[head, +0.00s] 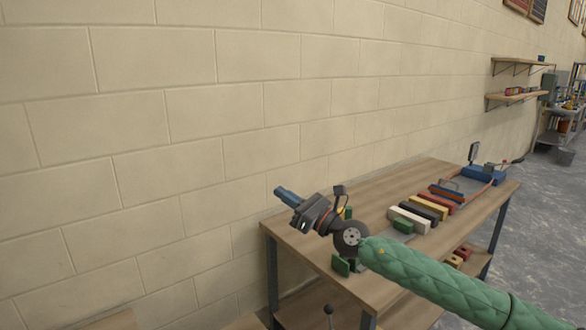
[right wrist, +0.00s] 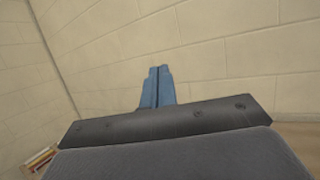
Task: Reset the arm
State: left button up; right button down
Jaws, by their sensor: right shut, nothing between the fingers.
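My right arm (head: 430,276), in a green quilted sleeve, comes in from the lower right of the head view. Its gripper (head: 280,192) points up and left toward the block wall, above the left end of the workbench. Its blue fingers are together with nothing between them. The right wrist view shows the same shut blue fingers (right wrist: 158,80) against the bare wall. My left gripper is not in view.
The wooden workbench (head: 375,189) stands along the block wall (head: 150,120). It holds several coloured blocks (head: 425,207), small green pieces (head: 341,265) and a blue device (head: 484,176). Wall shelves (head: 515,97) hang at the far right. Grey floor (head: 545,215) lies open at right.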

jog(key=d+r+m+t+h, duration=0.4)
jog(key=m+t+h, duration=0.2)
jog(key=m, duration=0.6)
jog(key=d+r+m+t+h, duration=0.45)
jog(key=m+t+h, duration=0.2)
jog(key=m, duration=0.65)
jog(key=s+d+f+m+g+h, duration=0.1)
jog(key=d+f+m+g+h, duration=0.3)
jog(key=f+m, duration=0.35)
jog(key=s+d+f+m+g+h, duration=0.2)
jog(key=d+f+m+g+h, duration=0.25)
jog(key=f+m, duration=0.3)
jog(key=s+f+m+g+y, duration=0.2)
jog(key=s+f+g, duration=0.2)
jog(key=s+f, duration=0.8)
jog(key=s+f+m+g+y, duration=0.15)
jog(key=s+f+g, duration=0.25)
jog(key=s+f, duration=0.8)
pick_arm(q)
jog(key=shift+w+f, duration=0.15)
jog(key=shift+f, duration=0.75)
pick_arm(e)
jog(key=s+f+m+g, duration=0.2)
jog(key=s+f+g, duration=0.4)
jog(key=s+f, duration=1.4)
jog(key=shift+s+d+f, duration=0.2)
jog(key=shift+s+d, duration=0.25)
jog(key=shift+s, duration=0.2)
